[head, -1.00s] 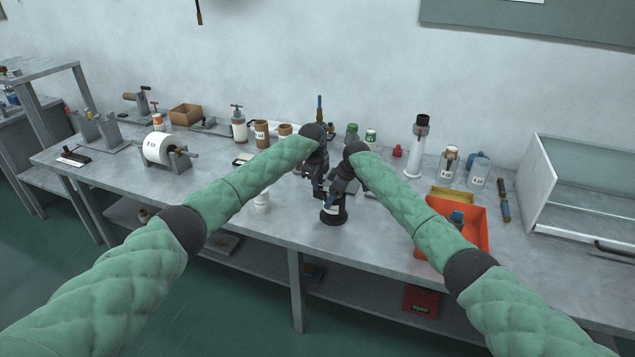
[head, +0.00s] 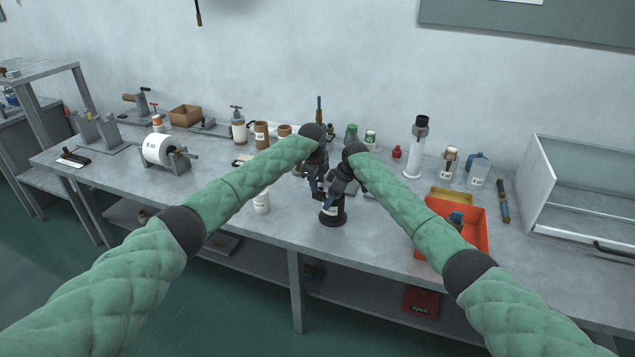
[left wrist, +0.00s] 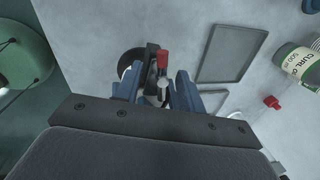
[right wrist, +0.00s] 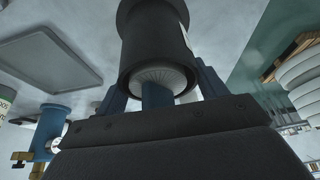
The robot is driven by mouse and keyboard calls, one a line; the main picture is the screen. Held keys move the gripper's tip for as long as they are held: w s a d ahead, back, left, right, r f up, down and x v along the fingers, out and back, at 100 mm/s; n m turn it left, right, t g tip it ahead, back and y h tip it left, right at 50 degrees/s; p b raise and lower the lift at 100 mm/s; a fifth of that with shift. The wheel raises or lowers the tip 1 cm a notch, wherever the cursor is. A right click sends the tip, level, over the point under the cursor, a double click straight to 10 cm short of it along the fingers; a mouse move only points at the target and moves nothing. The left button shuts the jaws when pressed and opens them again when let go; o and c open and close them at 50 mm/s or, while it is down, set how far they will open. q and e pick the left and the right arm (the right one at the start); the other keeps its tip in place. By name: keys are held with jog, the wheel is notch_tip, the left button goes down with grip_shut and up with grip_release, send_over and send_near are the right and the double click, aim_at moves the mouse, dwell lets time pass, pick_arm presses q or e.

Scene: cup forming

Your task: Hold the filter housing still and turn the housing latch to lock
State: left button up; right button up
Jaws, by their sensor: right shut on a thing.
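The filter housing (head: 333,216) is a dark upright cylinder with a pale label near the bench's front edge. In the right wrist view the housing (right wrist: 155,45) is a black cylinder between the blue fingers of my right gripper (right wrist: 160,88), which is shut on it. In the left wrist view a red-tipped latch (left wrist: 162,60) stands between the fingers of my left gripper (left wrist: 156,90). Those fingers are apart, with a gap around the latch. In the head view both grippers crowd over the housing and hide its top.
An orange bin (head: 478,232) stands to the right on the bench (head: 385,245). Several bottles line the back.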

pick_arm(q)
notch_tip(320, 180, up, 12)
jog(key=s, duration=0.2)
jog(key=shift+a+f, duration=0.2)
jog(key=shift+a, duration=0.25)
jog(key=shift+c, duration=0.5)
jog(key=shift+r, duration=0.2)
jog(key=shift+c, duration=0.2)
jog(key=w+d+r, duration=0.2)
jog(key=d+r, duration=0.2)
jog(key=d, duration=0.1)
jog(key=a+f, duration=0.1)
jog(key=a+f+g, duration=0.1)
jog(key=a+f, duration=0.1)
jog(key=a+f+g+y, duration=0.1)
jog(key=f, duration=0.1)
jog(key=shift+w+a, duration=0.25)
notch_tip(320, 180, down, 11)
jog(key=shift+f, duration=0.1)
grip_shut()
